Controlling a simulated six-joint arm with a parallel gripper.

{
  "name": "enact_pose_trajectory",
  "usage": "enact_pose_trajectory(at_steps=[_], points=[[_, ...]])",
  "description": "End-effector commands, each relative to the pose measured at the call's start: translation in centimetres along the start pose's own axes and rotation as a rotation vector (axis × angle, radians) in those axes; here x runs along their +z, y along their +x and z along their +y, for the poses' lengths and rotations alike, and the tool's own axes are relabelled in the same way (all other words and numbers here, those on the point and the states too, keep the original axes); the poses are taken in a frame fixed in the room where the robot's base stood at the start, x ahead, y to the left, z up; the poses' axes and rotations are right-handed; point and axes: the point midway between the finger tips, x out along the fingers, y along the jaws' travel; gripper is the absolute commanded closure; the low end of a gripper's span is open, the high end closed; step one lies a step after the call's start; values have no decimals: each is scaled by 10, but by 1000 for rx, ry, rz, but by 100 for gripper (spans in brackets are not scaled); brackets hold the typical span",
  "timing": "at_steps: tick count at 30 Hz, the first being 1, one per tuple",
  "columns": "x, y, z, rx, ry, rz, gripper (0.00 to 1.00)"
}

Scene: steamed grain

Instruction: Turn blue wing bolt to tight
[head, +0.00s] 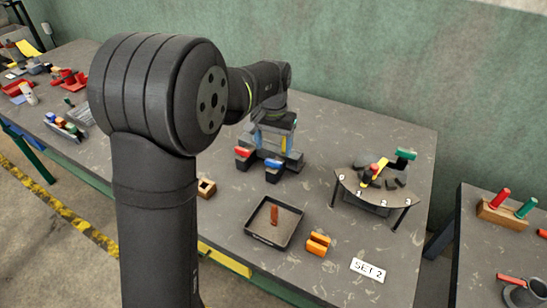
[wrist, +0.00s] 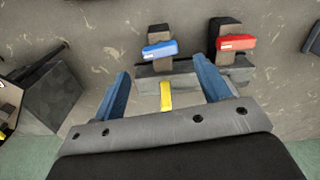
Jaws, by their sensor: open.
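The blue wing bolt (wrist: 159,50) is a blue bar on a dark block, ahead of my gripper in the wrist view. It also shows in the head view (head: 273,163), left of the table's middle. My gripper (wrist: 162,72) is open, its two blue fingers apart and nothing between their tips. The blue bolt lies beyond the fingertips, roughly in line with the gap; I see no contact. In the head view my gripper (head: 272,138) is partly hidden by my arm, just behind the bolt.
A red bolt (wrist: 237,43) stands close to the right of the blue one in the wrist view. A yellow piece (wrist: 166,95) shows between the fingers' bases. A black tray (head: 258,238), an orange block (head: 317,244) and a raised half-round stand (head: 402,195) are on the table.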

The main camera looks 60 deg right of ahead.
Motion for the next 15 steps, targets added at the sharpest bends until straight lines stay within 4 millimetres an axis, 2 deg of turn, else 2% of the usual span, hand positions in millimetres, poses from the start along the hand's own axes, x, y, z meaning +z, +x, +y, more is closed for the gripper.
enact_pose_trajectory(at_steps=[1,6,10,15], points=[[1,12,0,0,0,-5,31],[0,39,0,0,0,-3,31],[0,50,0,0,1,-1,31],[0,56,0,0,1,1,31]])
